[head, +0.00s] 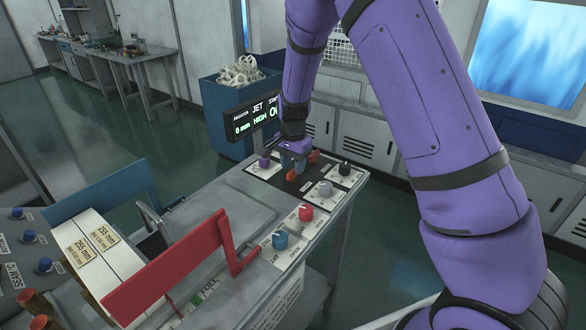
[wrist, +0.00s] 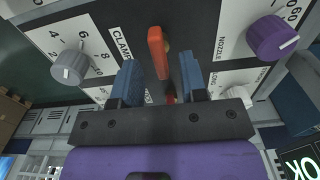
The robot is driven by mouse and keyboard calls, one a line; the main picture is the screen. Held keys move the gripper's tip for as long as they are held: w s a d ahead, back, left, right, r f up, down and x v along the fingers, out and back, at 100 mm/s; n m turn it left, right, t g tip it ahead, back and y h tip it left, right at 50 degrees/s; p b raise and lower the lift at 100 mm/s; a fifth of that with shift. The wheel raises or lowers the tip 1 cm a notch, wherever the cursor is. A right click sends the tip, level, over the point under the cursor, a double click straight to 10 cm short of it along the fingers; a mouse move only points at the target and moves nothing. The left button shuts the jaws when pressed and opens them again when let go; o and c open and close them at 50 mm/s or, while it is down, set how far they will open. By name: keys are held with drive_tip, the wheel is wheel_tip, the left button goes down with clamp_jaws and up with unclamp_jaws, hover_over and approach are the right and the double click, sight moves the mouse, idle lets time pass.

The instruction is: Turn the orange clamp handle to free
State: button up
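The orange clamp handle (wrist: 156,48) stands out from the dark panel beside the "CLAMP" label in the wrist view. It also shows in the head view (head: 292,175). My gripper (wrist: 160,66) has two blue fingers, one on each side of the handle, with a visible gap on both sides. It is open and holds nothing. In the head view my gripper (head: 292,163) is over the panel, right at the handle, and partly hides it. A second orange-red part (head: 314,156) shows just behind my fingers; a small red piece also shows between the fingers in the wrist view.
A purple knob (head: 264,162), a grey knob (head: 325,188), a black knob (head: 344,168), a red knob (head: 305,212) and a blue knob (head: 280,239) surround the handle. A display (head: 255,118) reads "JET HIGH". A red bar (head: 175,265) lies at the front left.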

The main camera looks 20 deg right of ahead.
drive_tip(key=shift+f, duration=0.9)
clamp_jaws()
